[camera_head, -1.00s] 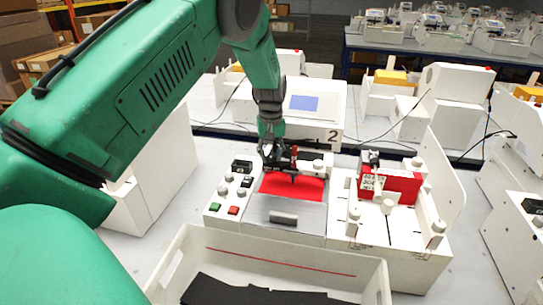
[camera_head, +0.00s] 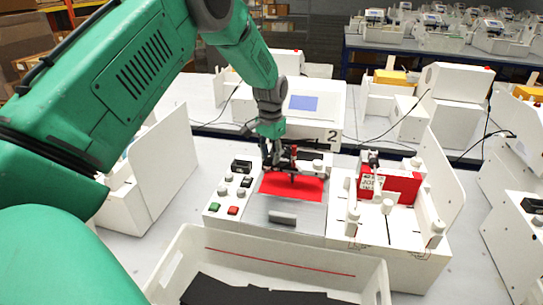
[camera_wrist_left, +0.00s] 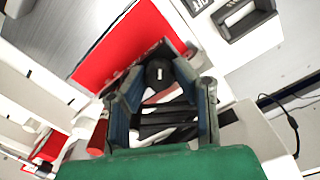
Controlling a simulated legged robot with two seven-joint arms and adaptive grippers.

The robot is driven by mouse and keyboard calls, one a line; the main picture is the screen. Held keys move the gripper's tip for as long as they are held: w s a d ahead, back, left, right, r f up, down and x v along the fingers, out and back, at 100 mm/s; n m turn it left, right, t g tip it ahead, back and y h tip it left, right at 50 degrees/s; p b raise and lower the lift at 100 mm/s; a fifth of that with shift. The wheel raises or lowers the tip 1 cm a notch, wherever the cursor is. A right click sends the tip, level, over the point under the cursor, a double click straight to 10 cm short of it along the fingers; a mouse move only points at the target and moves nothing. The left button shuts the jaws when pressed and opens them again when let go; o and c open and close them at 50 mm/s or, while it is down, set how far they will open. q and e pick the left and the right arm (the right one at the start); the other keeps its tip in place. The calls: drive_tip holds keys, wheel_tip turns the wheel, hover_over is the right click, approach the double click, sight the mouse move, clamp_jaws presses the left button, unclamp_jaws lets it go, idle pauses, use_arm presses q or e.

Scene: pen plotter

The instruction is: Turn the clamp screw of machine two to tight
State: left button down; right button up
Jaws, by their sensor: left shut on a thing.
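Machine two, a white pen plotter (camera_head: 216,196) with a "2" on its box behind, stands in the middle of the head view. A red sheet (camera_head: 308,190) lies on its bed, and it also shows in the wrist view (camera_wrist_left: 110,45). My left gripper (camera_head: 281,163) is at the pen carriage above the sheet's far edge. In the wrist view the left gripper's two fingers (camera_wrist_left: 163,100) are around a round black knob with a white mark (camera_wrist_left: 158,72), apparently the clamp screw. The gripper hides the screw in the head view. My right gripper is not in view.
Knobs and green and red buttons (camera_head: 233,210) sit left of the bed. A white bin (camera_head: 215,262) with black pieces stands in front. To the right is a white fixture with posts (camera_head: 388,206) and a red block (camera_head: 404,186). Other machines stand behind.

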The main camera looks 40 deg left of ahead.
sight(270, 155)
use_arm(q)
drive_tip(key=shift+w+a+r+m, duration=0.1)
drive_tip(key=shift+w+r+m, duration=0.05)
drive_tip(key=shift+m, duration=0.75)
drive_tip(key=c, duration=1.4)
unclamp_jaws()
drive_tip(key=shift+c, duration=0.2)
drive_tip(key=shift+o, duration=0.7)
wheel_tip(270, 155, up, 12)
drive_tip(key=shift+f, duration=0.2)
drive_tip(key=shift+a+f, duration=0.1)
